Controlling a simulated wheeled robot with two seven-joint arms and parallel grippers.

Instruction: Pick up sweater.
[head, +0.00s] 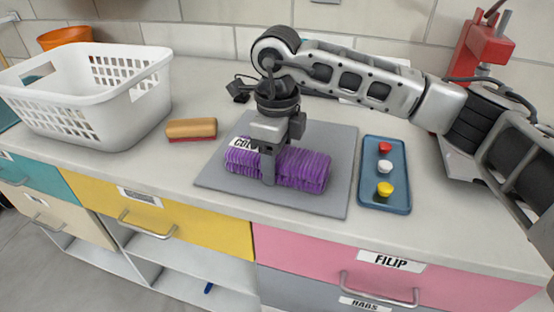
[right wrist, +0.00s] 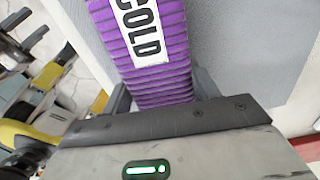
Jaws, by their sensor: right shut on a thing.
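A folded purple ribbed sweater (head: 303,168) lies on a grey mat (head: 333,203) on the counter. It has a white label reading COLD, partly covered by my gripper in the head view. My right gripper (head: 268,170) comes down over the sweater from above and is shut on it. In the right wrist view the sweater (right wrist: 160,80) sits between the two dark fingers (right wrist: 160,98), with the label facing the camera. My left gripper is not in view.
A white laundry basket (head: 120,108) stands at the left, with a wooden brush (head: 191,129) beside it. A blue tray (head: 398,202) with red, white and yellow buttons is right of the mat. An orange bowl (head: 65,37) is behind the basket. Drawers line the counter's front.

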